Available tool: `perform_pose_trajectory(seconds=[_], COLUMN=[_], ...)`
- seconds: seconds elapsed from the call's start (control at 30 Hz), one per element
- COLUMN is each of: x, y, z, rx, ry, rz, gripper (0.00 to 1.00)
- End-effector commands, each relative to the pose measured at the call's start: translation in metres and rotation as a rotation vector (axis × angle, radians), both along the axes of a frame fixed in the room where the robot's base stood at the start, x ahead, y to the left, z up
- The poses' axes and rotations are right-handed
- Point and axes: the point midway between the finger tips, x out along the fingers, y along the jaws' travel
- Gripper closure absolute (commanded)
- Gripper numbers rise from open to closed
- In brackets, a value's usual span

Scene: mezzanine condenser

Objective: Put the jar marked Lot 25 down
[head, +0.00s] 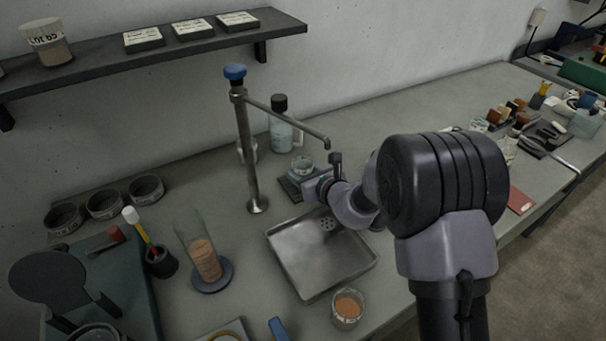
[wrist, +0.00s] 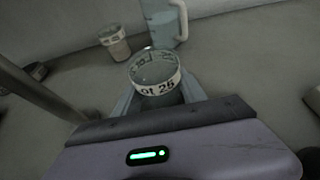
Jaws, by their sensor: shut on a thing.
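In the head view the jar (head: 302,163) shows above my gripper (head: 300,183), behind the steel sink and below the tap spout. The jar looks upright. Its lower part is hidden by my gripper, so I cannot tell whether its base touches the bench.
The tap (head: 247,150) rises left of my gripper. A bottle with a dark cap (head: 281,127) stands behind the jar. The sink (head: 322,262) lies in front. A jar of orange stuff (head: 347,308) stands at the bench's front. Bench space to the right is partly clear.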

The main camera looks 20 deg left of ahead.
Motion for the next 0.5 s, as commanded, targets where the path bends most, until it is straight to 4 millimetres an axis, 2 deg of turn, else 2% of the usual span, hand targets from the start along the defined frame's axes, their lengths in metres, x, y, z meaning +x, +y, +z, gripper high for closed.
perform_pose_trajectory(seconds=[0.07, 0.1, 0.2, 0.5], x=[-0.0001, -0.0002, -0.0002, -0.0003], y=[0.0001, -0.0001, -0.0001, -0.0001], z=[-0.0037, -0.0044, -0.0032, -0.0022], rx=[0.000, 0.000, 0.000, 0.000], ry=[0.000, 0.000, 0.000, 0.000], rz=[0.000, 0.000, 0.000, 0.000], gripper=[1.00, 0.50, 0.30, 0.30])
